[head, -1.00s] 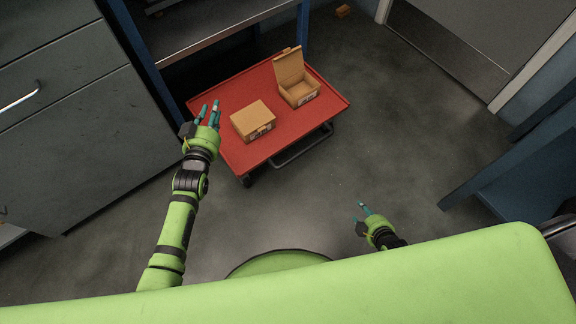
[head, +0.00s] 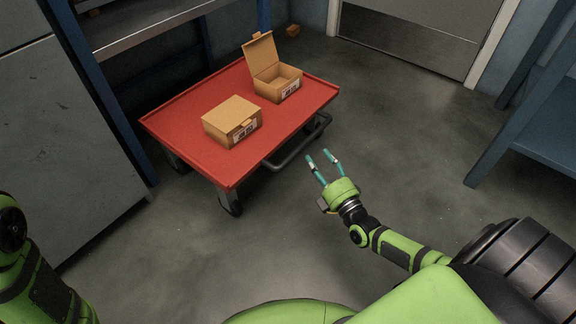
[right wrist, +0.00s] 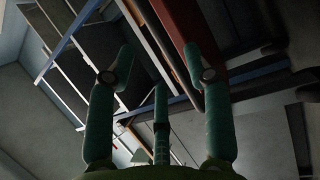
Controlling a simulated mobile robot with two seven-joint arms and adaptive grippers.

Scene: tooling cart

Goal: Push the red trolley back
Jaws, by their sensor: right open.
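The red trolley (head: 185,137) stands on the floor at the left centre of the head view, partly under a blue-framed shelf. It carries a closed cardboard box (head: 231,119) and an open cardboard box (head: 276,82). Its dark handle bar (head: 297,148) is on the near right side. My right gripper (head: 323,160) is open and empty, a little apart from the handle side. In the right wrist view, the open fingers (right wrist: 160,75) show with a red edge (right wrist: 180,30), probably the trolley, beyond them. My left arm is at the lower left; its gripper is out of view.
A grey cabinet (head: 65,130) stands left of the trolley. The blue shelf frame (head: 105,95) is close to its left end. A blue bench (head: 535,130) stands at the right. The floor (head: 400,130) between is clear.

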